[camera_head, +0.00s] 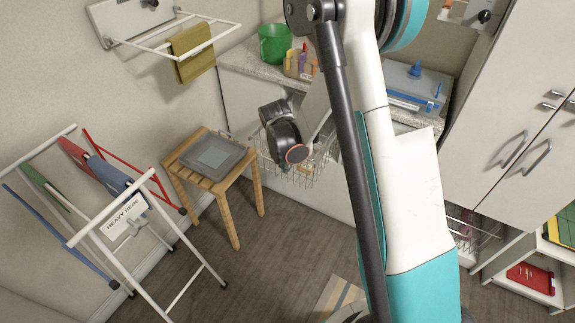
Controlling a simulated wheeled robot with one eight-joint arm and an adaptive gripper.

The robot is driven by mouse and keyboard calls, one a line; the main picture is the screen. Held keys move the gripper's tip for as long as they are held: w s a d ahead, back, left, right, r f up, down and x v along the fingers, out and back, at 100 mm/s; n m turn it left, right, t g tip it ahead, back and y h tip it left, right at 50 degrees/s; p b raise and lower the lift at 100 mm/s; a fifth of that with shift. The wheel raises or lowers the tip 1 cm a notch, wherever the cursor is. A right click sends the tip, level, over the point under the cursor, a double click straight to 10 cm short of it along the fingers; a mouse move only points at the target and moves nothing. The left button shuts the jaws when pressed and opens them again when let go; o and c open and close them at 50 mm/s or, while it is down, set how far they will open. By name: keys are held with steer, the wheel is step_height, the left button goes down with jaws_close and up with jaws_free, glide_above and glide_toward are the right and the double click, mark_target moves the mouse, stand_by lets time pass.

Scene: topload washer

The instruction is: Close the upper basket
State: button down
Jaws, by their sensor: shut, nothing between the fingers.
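A wire basket (310,181) stands pulled out from the white cabinet front under the counter, left of my arm. Pale items show inside it, too small to name. My gripper (282,131) is the dark end of my arm, over the left part of this basket. The gripper is shut with nothing held; its fingertips are hard to make out, and I cannot tell whether it touches the basket. My arm hides the basket's right side. A second, lower wire basket (478,238) shows at the right, partly hidden by my arm.
A wooden stool (232,211) with a grey tray (212,154) stands left of the basket. A white folding rack (122,222) is farther left. The counter (246,62) holds a green bucket (274,43). Cabinet doors (510,110) are at right. The middle floor is mostly clear.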

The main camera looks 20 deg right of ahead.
mark_target(296, 168)
steer(key=shift+w+d+f+b, duration=0.6)
steer(key=shift+d+f+b, duration=0.2)
steer(key=shift+f, duration=0.5)
steer(key=shift+w+d+f+b, duration=0.7)
steer(key=shift+d+f, duration=0.1)
steer(key=shift+f, duration=0.55)
steer(key=shift+w+d+f+b, duration=0.55)
steer(key=shift+d+f+b, duration=0.25)
steer(key=shift+f, duration=0.5)
